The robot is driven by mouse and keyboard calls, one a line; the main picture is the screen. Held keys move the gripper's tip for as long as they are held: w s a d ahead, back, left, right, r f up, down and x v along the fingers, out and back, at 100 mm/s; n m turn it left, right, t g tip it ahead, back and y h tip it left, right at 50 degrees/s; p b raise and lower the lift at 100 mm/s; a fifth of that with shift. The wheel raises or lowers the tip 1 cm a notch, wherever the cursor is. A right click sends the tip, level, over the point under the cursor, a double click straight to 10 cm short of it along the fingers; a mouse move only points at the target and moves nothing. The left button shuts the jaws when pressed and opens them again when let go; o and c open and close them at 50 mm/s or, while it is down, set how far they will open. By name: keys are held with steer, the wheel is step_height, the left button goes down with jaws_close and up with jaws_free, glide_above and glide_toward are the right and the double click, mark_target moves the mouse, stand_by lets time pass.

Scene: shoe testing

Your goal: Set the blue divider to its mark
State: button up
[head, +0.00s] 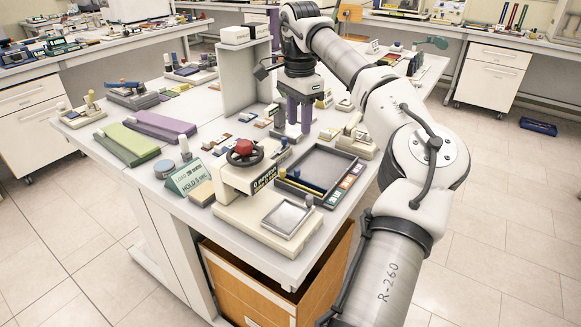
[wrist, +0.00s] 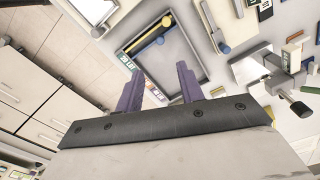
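The blue divider (head: 303,185) is a dark blue bar lying across the near left end of a grey open tray (head: 318,157), with a yellow knob near it. In the wrist view the blue divider (wrist: 147,31) lies near the tray's upper left, beside a yellow bar with a dark blue knob (wrist: 160,41). Coloured label patches (head: 349,180) run along the tray's right rim; which one is the divider's mark I cannot tell. My gripper (head: 299,130) has purple fingers, apart and empty, above the table behind the tray. In the wrist view its fingers (wrist: 160,72) show a clear gap.
A cream press with a red knob (head: 243,147) stands left of the tray. A small square plate (head: 288,216) is in front. A tall grey panel (head: 246,77) stands behind, left of my gripper. Small blocks and a cream fixture (head: 357,140) crowd the table around the tray.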

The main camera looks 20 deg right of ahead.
mark_target(297, 169)
step_height(297, 169, down, 13)
steer(key=shift+a+f+p, duration=0.15)
steer(key=shift+p, duration=1)
jaws_close()
